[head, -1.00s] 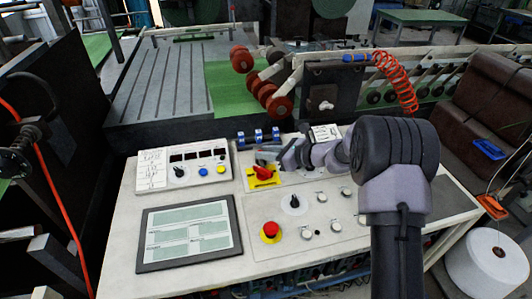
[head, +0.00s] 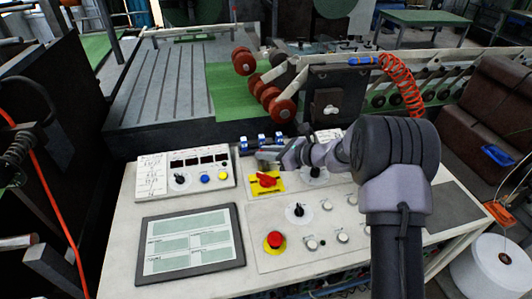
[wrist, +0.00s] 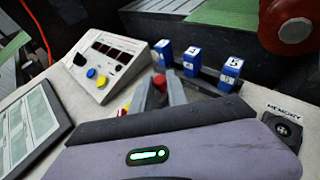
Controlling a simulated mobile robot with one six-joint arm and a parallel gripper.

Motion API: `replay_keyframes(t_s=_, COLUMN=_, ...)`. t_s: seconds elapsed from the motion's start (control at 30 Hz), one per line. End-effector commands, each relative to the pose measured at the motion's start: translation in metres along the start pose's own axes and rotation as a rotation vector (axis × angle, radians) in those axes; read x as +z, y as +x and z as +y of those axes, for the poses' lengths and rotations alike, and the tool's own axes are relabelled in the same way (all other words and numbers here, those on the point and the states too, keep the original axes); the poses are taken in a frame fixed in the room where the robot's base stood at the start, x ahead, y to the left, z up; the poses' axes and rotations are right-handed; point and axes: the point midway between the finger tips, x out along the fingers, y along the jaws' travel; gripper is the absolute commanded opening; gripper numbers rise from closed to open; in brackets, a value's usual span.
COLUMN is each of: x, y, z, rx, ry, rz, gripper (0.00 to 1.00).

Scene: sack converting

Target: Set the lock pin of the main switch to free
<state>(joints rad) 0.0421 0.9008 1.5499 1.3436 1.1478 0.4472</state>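The main switch (head: 267,181) is a red rotary handle on a yellow plate at the back middle of the desk. In the wrist view its yellow and red edge (wrist: 123,111) shows beside the left finger, mostly hidden. My gripper (head: 264,155) is just behind the switch plate in the head view, apart from the handle. In the wrist view my gripper (wrist: 158,84) has its grey fingers close together, with a small red piece (wrist: 160,82) between the tips. It looks like the lock pin, but most of it is hidden.
Blue numbered blocks (wrist: 192,62) stand on a rail just beyond the fingers. A console with coloured buttons (head: 186,171) is left. A screen (head: 190,242), red stop button (head: 274,241) and black knobs (head: 298,210) are nearer. A MEMORY knob (wrist: 282,130) is right.

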Motion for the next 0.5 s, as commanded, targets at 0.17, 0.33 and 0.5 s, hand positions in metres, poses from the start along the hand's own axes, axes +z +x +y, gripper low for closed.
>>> replay_keyframes(t_s=0.17, x=0.0026, y=-0.0016, z=-0.0025, rx=-0.006, ry=-0.001, rz=-0.004, gripper=0.41)
replay_keyframes(t_s=0.33, x=0.002, y=-0.0012, z=-0.0019, rx=-0.004, ry=-0.001, rz=-0.003, gripper=0.41)
replay_keyframes(t_s=0.5, x=0.0022, y=-0.0061, z=-0.0019, rx=-0.004, ry=0.0, rz=-0.003, gripper=0.41)
